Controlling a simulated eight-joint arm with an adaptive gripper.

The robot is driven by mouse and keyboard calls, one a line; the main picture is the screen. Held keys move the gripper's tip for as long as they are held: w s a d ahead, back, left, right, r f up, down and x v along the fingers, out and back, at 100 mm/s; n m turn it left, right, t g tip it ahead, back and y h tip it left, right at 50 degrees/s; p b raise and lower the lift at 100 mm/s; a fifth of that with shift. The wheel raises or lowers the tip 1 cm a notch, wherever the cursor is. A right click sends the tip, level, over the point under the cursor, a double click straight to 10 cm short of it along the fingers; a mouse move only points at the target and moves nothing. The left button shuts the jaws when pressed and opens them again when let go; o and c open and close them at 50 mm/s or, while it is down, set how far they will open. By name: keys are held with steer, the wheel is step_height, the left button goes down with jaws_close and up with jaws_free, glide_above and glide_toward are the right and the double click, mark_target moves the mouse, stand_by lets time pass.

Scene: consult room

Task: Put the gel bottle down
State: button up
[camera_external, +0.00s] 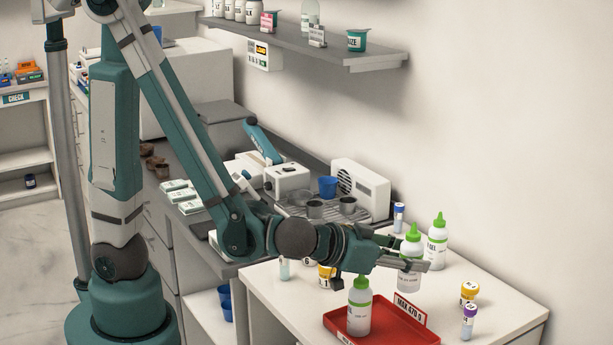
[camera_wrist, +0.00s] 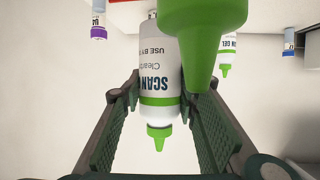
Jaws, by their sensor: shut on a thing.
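My gripper (camera_external: 418,265) is shut on a white gel bottle (camera_external: 409,281) with a green cap. In the wrist view, which is upside down, this bottle (camera_wrist: 155,70) sits between the two fingers (camera_wrist: 165,105) and its label reads SCAN. I cannot tell whether its base touches the counter. A second such bottle (camera_external: 358,312) stands upright on the red tray (camera_external: 402,334), nearer the camera. A third one (camera_external: 437,246) stands on the counter behind my gripper and also shows in the wrist view (camera_wrist: 227,45). A large green cap (camera_wrist: 203,35) hides part of the held bottle's right side.
A blue-capped vial (camera_external: 399,218) stands behind. The counter's far right (camera_external: 510,300) is clear.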

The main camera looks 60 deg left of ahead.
steer(key=s+d+n+y+b, duration=0.1)
steer(key=s+d+b, duration=0.3)
steer(key=s, duration=0.4)
steer(key=shift+d+r+n+y+b, duration=0.3)
steer(key=shift+d+b, duration=0.05)
steer(key=shift+d, duration=0.5)
steer(key=shift+f, duration=0.1)
steer(key=b, duration=0.2)
glide_above(392, 344)
steer(key=shift+d+f, duration=0.1)
steer(key=shift+f, duration=2.7)
steer(key=shift+f+b, duration=0.65)
steer(key=shift+f, duration=1.45)
steer(key=shift+f, duration=0.1)
